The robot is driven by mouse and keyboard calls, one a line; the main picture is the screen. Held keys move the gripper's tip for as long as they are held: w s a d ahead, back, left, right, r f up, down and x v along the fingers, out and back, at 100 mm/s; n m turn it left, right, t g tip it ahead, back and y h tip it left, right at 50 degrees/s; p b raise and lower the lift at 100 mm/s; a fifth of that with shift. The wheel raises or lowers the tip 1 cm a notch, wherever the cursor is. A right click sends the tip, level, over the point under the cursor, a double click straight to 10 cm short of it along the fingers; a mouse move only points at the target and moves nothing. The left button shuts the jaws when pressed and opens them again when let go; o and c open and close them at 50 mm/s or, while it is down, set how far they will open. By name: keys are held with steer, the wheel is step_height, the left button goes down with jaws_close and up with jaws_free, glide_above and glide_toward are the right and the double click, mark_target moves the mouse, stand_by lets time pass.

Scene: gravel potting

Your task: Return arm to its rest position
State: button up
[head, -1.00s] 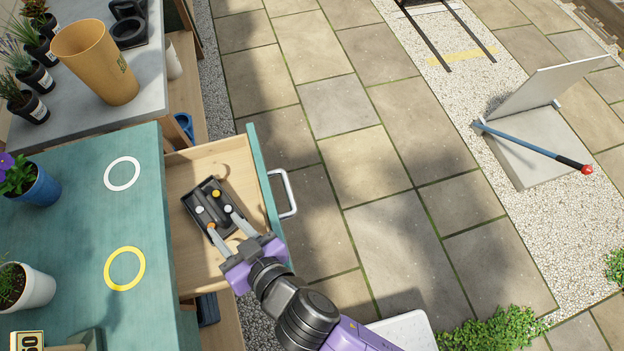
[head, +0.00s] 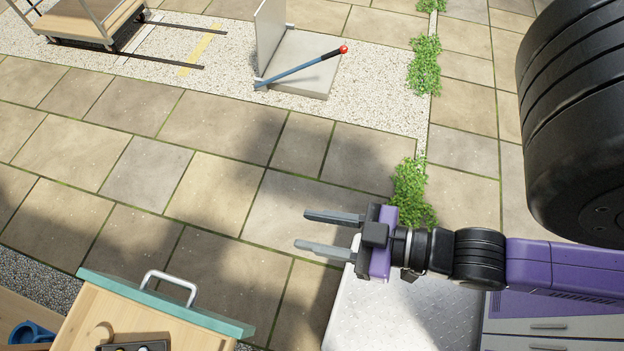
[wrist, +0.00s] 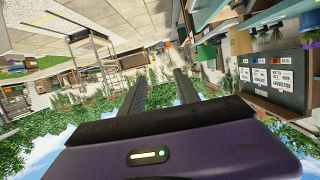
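My gripper (head: 328,232) is open and empty in the head view, with its two grey fingers apart and pointing left. It is above the paving, beside the white base plate and well clear of the drawer. Its two dark fingers also show in the wrist view (wrist: 160,95), with nothing between them. My purple arm stretches in from the right of the head view.
The open drawer (head: 196,317) with a teal front sticks out at the lower left, holding a black tray (head: 130,347). A grey slab with a blue lever (head: 300,69) stands on the gravel strip. A flat cart (head: 95,22) is at the upper left. The middle paving is clear.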

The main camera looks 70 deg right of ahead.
steer(key=shift+s+d+r+h, duration=0.4)
steer(key=shift+s+d+r, duration=0.35)
steer(key=shift+r, duration=0.2)
